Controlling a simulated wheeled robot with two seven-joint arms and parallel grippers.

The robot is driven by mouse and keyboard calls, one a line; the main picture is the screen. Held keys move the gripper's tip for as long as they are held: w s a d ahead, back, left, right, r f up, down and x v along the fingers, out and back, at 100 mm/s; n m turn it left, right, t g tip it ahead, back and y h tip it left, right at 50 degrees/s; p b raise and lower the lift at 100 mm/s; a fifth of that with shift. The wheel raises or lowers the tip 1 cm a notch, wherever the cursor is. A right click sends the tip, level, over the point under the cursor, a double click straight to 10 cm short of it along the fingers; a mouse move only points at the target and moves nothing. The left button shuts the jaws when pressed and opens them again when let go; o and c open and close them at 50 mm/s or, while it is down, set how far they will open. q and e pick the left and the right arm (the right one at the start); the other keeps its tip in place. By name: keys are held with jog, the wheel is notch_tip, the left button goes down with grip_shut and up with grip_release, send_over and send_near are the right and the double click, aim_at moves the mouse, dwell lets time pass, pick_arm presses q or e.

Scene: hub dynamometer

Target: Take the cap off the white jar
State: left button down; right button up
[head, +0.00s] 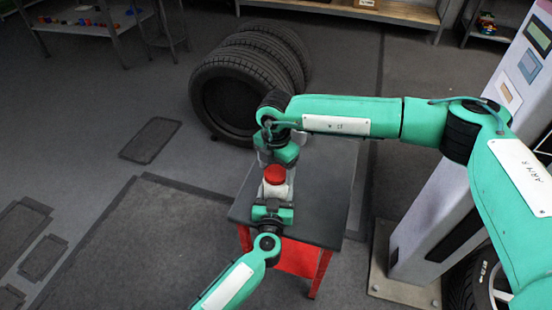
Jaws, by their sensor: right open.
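The white jar (276,191) with its red cap (275,174) on top is near the middle of the head view, over the far left part of a small dark-topped table (318,205). The cap is on the jar. My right gripper (276,163) is open, just behind and above the cap; its fingertips are hard to make out. My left gripper (273,202) is at the near side of the jar, close to its lower body. Its fingers are too small and covered to show whether they grip the jar. The jar's base is hidden.
Several dark tyres (250,80) stand on the floor behind the table. A white cabinet column (450,190) stands to the right, with another tyre (478,285) near its foot. The table's right half is bare. Open floor lies to the left.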

jog(key=shift+f, duration=0.3)
jog(key=c, duration=1)
jog(key=shift+n, duration=0.3)
